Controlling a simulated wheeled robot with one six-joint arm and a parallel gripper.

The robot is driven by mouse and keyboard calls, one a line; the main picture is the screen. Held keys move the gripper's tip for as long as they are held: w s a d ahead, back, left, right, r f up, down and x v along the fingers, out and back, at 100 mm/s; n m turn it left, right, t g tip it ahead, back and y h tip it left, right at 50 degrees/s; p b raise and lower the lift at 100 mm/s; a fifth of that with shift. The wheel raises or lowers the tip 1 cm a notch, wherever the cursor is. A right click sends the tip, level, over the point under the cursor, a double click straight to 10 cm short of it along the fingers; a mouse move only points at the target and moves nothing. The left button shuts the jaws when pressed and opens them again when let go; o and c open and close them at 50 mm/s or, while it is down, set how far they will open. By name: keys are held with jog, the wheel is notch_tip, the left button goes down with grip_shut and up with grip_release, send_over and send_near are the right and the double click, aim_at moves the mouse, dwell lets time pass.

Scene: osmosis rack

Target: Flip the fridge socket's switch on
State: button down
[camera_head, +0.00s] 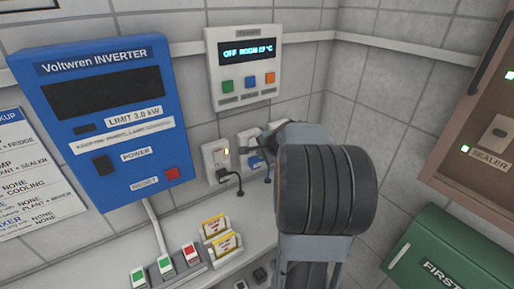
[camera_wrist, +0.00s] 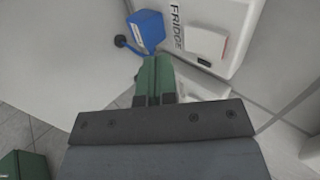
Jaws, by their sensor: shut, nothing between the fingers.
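The fridge socket (camera_wrist: 216,18) is a white wall unit with a FRIDGE label (camera_wrist: 177,27), seen in the wrist view. Its switch (camera_wrist: 208,42) is a pale rocker with a red edge, and a small dark window (camera_wrist: 204,63) sits below it. A blue plug (camera_wrist: 147,30) is beside the label. My gripper (camera_wrist: 155,62) has its green fingers shut and empty, pointing toward the gap between the plug and the switch. Whether they touch anything cannot be told. In the head view a socket with a blue plug (camera_head: 256,160) is partly hidden by my arm.
The blue inverter (camera_head: 103,115) and a white control panel (camera_head: 243,65) hang on the wall. A brown SEALER cabinet (camera_head: 470,125) and green first-aid box (camera_head: 435,255) are at right.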

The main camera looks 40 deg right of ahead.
aim_at(253, 145)
jog(key=shift+w+d+f+p, duration=0.15)
jog(key=shift+w+p, duration=0.4)
jog(key=shift+w, duration=1.35)
jog(key=f+b, duration=0.1)
jog(key=b, duration=0.2)
jog(key=shift+w+t, duration=0.2)
jog(key=shift+t, duration=0.1)
jog(key=shift+r+p, duration=0.45)
jog(key=shift+p, duration=0.05)
jog(key=shift+r, duration=0.2)
jog(key=shift+r+p, duration=0.6)
jog(key=shift+r, duration=0.05)
jog(key=shift+s, duration=0.15)
